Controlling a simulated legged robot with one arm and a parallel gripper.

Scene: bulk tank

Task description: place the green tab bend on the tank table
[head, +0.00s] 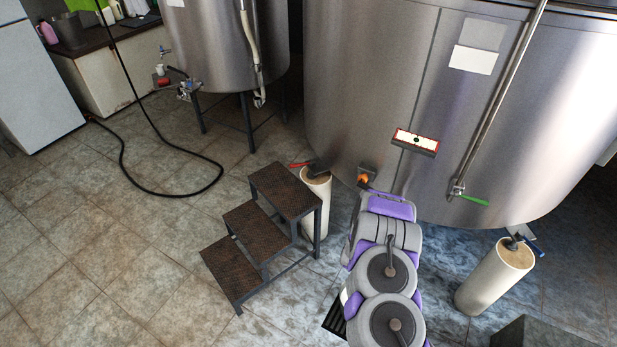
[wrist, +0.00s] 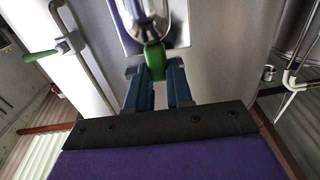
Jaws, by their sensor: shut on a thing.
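In the wrist view the green tab bend shows as a shiny metal curved piece (wrist: 150,14) with a green tab below it, cut off by the top edge. My gripper (wrist: 157,76) is shut on the green tab, with its blue fingers on either side. In the head view my gripper is mostly hidden by my arm, close to the large steel tank (head: 370,80); I cannot make out the bend there. A small ledge with a red-edged white top (head: 416,140) is on the tank front, above and right of my arm's end. It may be the tank table.
Rusty steps (head: 260,225) stand left of my arm. Pale posts stand at left (head: 316,205) and right (head: 492,278). A pipe with a green-handled valve (head: 474,199) runs down the tank. A black hose (head: 190,193) lies on the tiled floor, otherwise clear at left.

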